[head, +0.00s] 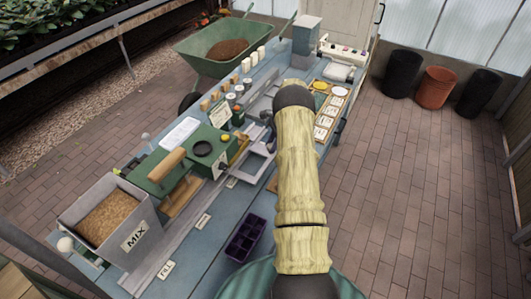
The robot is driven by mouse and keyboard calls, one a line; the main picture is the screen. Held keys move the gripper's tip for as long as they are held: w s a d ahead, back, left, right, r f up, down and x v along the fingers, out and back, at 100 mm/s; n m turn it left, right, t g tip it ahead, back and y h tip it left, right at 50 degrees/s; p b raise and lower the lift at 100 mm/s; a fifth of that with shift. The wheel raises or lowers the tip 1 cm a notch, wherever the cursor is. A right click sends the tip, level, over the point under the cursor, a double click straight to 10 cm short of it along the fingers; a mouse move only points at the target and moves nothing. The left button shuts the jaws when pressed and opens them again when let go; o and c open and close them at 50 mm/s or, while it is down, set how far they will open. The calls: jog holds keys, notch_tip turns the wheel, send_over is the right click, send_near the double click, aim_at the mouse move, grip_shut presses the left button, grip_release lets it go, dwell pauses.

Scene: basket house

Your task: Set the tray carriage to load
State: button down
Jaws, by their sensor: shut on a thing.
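The tray carriage (250,168) looks like a pale open frame on the long grey rail of the blue bench, left of my arm. It sits by the farthest of several small labels along the rail; that label is too small to read. My gripper (267,118) shows only as a small dark part beside my arm, at the far end of the carriage. It is shut on what looks like the carriage's handle; the contact itself is mostly hidden. A purple cell tray (246,238) lies on the bench at the near side, apart from the carriage.
A MIX hopper (150,222) and a green machine (205,148) with a wooden roller stand left of the rail. A FILL label (166,270) marks its near end. Cards (324,120) lie right of my arm. The rail between carriage and FILL looks clear.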

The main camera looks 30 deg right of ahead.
jog(key=shift+w+d+f+b, duration=0.1)
jog(key=shift+w+d+b, duration=0.3)
jog(key=shift+d+b, duration=0.25)
jog(key=shift+w+d+f+b, duration=0.1)
jog(key=shift+w+d+b, duration=0.3)
jog(key=shift+d, duration=0.4)
jog(key=shift+w+d+b, duration=0.4)
jog(key=shift+d+b, duration=0.15)
jog(key=shift+d, duration=0.2)
jog(key=shift+w+d+r+b, duration=0.15)
jog(key=shift+w+d+b, duration=0.2)
jog(key=shift+d, duration=0.2)
jog(key=c, duration=1.1)
grip_release()
jog(key=shift+o, duration=0.2)
jog(key=v, duration=0.7)
jog(key=shift+r, duration=0.2)
